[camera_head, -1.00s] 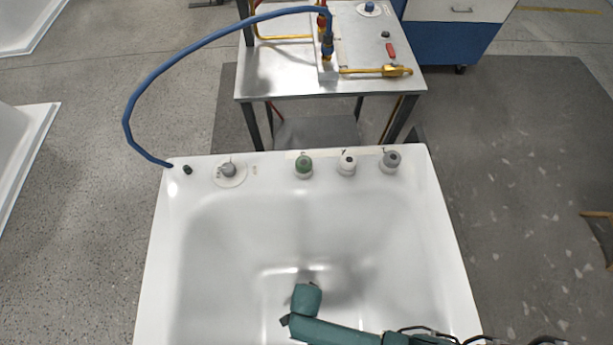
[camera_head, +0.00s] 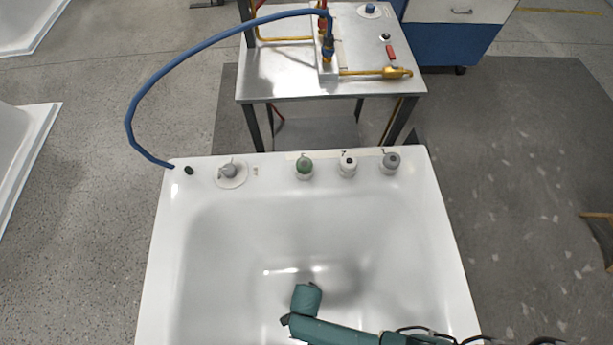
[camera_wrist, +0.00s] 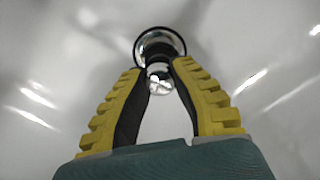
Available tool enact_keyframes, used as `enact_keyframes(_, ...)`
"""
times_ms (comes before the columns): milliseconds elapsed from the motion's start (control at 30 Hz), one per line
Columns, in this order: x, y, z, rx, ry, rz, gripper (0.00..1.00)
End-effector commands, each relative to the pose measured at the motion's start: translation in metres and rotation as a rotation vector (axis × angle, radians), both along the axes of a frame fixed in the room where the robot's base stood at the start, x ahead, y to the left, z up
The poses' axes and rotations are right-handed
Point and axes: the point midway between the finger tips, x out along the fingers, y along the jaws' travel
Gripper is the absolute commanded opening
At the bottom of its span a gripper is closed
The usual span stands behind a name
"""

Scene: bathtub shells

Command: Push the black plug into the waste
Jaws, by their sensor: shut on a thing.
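The black plug (camera_wrist: 158,56) is between the fingertips of my gripper (camera_wrist: 159,72) in the wrist view, with a shiny metal knob on its near side. The yellow fingers with black pads are shut on it. The plug overlaps the waste (camera_wrist: 179,43), a round metal ring with a dark inside in the white tub floor. I cannot tell whether the plug is seated in the ring or just over it. In the head view the green arm end (camera_head: 306,299) is low inside the tub (camera_head: 205,260); it hides the gripper, plug and waste.
The tub's far rim carries a green-topped knob (camera_head: 304,168), two grey-white knobs and a round grey fitting (camera_head: 230,172). A blue hose (camera_head: 190,48) arcs from the rim's left corner to a metal trolley (camera_head: 285,75) behind. The tub basin around the arm is clear.

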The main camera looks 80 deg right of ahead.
Motion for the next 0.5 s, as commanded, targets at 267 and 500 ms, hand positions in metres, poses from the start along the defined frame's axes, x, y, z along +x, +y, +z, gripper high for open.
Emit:
enact_keyframes(267, 0.0, 0.0, -0.007, 0.0, 0.0, 0.0, 0.0)
enact_keyframes(500, 0.0, 0.0, -0.013, 0.0, 0.0, 0.0, 0.0)
